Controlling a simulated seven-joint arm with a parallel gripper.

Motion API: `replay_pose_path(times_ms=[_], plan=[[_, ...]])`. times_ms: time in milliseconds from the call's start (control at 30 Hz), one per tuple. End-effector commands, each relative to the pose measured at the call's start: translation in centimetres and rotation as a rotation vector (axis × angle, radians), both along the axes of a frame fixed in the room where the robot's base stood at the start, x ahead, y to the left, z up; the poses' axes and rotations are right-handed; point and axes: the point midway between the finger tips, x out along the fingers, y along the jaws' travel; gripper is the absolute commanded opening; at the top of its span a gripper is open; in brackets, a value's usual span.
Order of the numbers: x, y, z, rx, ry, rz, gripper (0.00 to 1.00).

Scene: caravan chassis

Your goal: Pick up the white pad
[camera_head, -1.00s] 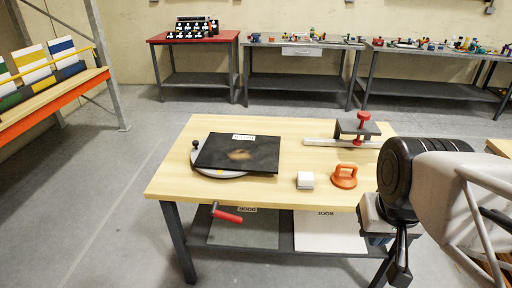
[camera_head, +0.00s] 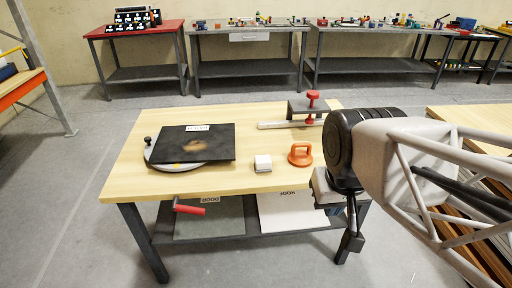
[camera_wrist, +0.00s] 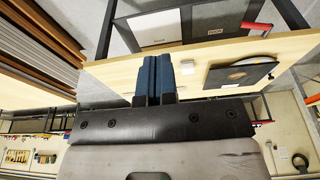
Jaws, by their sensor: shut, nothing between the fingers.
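The white pad (camera_head: 263,163) is a small white block lying on the wooden table (camera_head: 225,181), near its front edge. In the wrist view the pad (camera_wrist: 186,70) shows small, just right of my fingers. My gripper (camera_wrist: 154,58) has two blue fingers, shut together with nothing between them. It is apart from the pad. In the head view my arm hangs at the table's right front corner, right of the pad, and the fingers are hard to make out there.
An orange suction cup (camera_head: 300,155) stands close right of the pad. A black plate (camera_head: 195,144) lies on a grey disc at the left. A red-knobbed clamp (camera_head: 311,105) is behind. A red handle (camera_head: 190,209) sticks out below the front edge. Stacked boards (camera_head: 483,225) lie at the right.

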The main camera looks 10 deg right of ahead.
Motion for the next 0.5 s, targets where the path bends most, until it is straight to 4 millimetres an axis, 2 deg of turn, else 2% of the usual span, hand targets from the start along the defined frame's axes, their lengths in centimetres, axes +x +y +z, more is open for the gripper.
replay_pose_path(times_ms=[233, 500], plan=[[0.00, 0.00, 0.00, 0.000, 0.000, 0.000, 0.02], [0.00, 0.00, 0.00, 0.000, 0.000, 0.000, 0.43]])
